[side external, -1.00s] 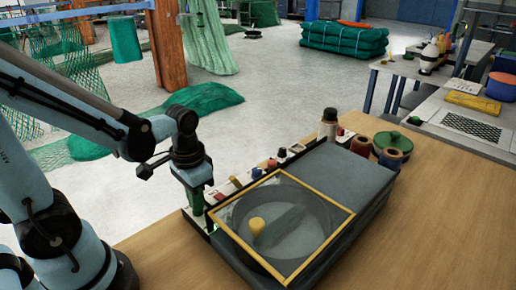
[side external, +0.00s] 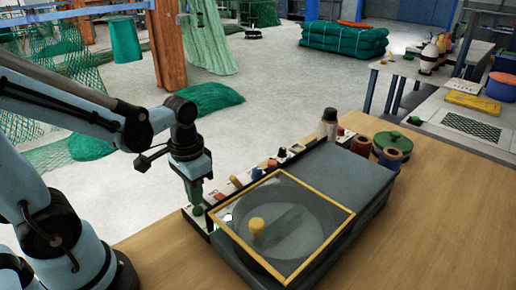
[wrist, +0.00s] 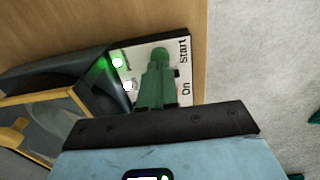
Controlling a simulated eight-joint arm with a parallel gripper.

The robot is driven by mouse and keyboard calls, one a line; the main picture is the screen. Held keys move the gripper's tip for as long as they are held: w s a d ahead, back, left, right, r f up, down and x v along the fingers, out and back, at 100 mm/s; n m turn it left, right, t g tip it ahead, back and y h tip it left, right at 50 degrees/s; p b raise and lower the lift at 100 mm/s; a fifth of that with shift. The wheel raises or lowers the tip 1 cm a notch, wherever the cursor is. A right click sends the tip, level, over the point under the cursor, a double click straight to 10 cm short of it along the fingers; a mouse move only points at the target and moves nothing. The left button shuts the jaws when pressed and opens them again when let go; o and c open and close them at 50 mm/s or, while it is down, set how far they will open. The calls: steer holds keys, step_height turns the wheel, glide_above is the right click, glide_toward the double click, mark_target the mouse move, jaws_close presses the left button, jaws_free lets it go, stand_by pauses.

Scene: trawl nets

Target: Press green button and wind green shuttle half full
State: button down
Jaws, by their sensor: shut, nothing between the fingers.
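The winding machine (side external: 352,180) lies on the wooden table, with a yellow-framed clear lid (side external: 318,258). Under the lid are a dark green, elongated shuttle (side external: 283,226) and a yellow knob (side external: 257,226). How much twine is on the shuttle cannot be told. My gripper (side external: 195,203) is shut and empty, pointing down over the near left end of the control strip. In the wrist view its green fingers (wrist: 158,70) are over the panel (wrist: 132,68) marked Start and On. The rounded green shape at their tips may be the green button; fingers and button blend. A green glow (wrist: 102,65) shows beside the panel.
Several coloured knobs line the control strip (side external: 240,182). Spools (side external: 361,146), a green pot (side external: 392,140) and a dark-capped bottle (side external: 328,124) stand behind the machine. The table (side external: 440,220) is clear to the right.

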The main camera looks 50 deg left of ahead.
mark_target(202, 209)
steer(key=shift+r, duration=2.8)
steer(key=shift+w+d+r+t, duration=0.35)
steer(key=shift+w+t, duration=0.3)
steer(key=shift+t, duration=0.55)
steer(key=shift+w+d+r+t, duration=0.3)
steer(key=shift+w+d+t, duration=0.25)
steer(key=shift+t, duration=0.65)
steer(key=shift+w+d+r+t, duration=0.35)
steer(key=shift+w+t, duration=0.35)
steer(key=shift+t, duration=0.5)
stand_by(1.6)
